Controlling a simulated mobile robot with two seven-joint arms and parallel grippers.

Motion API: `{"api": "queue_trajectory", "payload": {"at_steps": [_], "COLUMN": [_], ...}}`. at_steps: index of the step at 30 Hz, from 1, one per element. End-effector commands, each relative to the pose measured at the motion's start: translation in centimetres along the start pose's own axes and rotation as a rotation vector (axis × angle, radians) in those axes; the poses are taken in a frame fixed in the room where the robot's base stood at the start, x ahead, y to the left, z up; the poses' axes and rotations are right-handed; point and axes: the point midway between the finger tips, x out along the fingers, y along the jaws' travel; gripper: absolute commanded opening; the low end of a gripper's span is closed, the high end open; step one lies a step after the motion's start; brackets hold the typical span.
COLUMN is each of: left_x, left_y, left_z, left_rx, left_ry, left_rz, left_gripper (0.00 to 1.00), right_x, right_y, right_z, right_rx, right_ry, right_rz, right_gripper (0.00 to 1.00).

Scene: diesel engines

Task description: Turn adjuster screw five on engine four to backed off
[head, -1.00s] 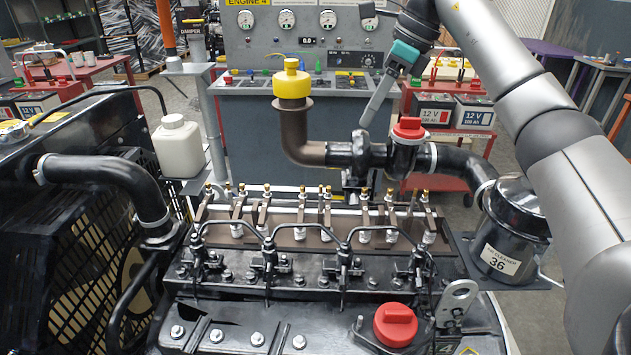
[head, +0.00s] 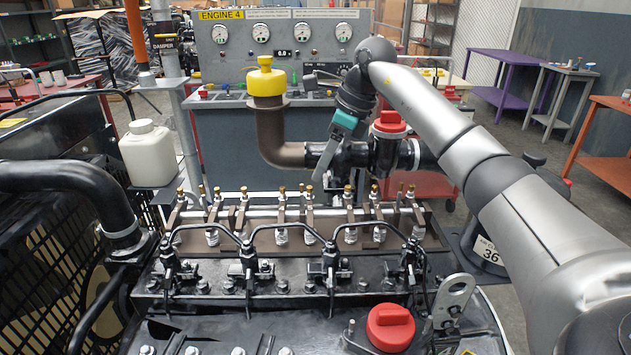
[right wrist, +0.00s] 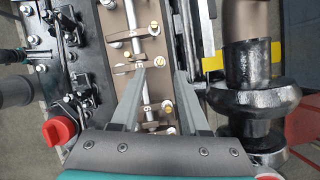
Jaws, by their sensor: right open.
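Engine four (head: 215,330) fills the foreground, below a panel labelled ENGINE 4 (head: 221,15). My right gripper (head: 321,180) hangs over the far side of this row, right of the middle, fingers pointing down. In the right wrist view my gripper (right wrist: 160,70) is open and empty, its fingers straddling part of the rocker row. A brass screw tip (right wrist: 159,61) shows between the fingertips; contact cannot be told.
A brown elbow pipe with a yellow cap (head: 265,82) rises behind the row, close to the right gripper. A red cap (head: 390,327) and metal lifting eye (head: 453,300) stand at front right. A white bottle (head: 150,153) stands at left.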

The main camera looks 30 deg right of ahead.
Motion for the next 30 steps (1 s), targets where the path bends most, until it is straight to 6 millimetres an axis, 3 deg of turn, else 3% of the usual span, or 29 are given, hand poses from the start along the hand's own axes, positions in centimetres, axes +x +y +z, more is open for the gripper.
{"api": "queue_trajectory", "payload": {"at_steps": [3, 7, 19, 30], "left_x": [0.2, 0.3, 0.3, 0.4], "left_y": [0.0, 0.0, 0.0, 0.0], "left_z": [0.0, 0.0, 0.2, 0.3], "left_rx": [0.0, -0.001, -0.001, -0.001], "left_ry": [0.001, 0.001, -0.003, -0.005], "left_rz": [0.0, 0.0, 0.0, 0.0], "left_gripper": [0.9, 0.9, 0.9, 0.9], "right_x": [2.1, 3.4, 4.0, 4.0], "right_y": [0.1, 0.0, 0.0, 0.0], "right_z": [0.0, 0.0, 0.0, 0.0], "right_rx": [0.0, 0.0, 0.0, 0.0], "right_ry": [0.0, -0.001, -0.001, 0.0], "right_rz": [0.002, 0.001, 0.0, 0.0], "right_gripper": [0.45, 0.45, 0.44, 0.02]}}
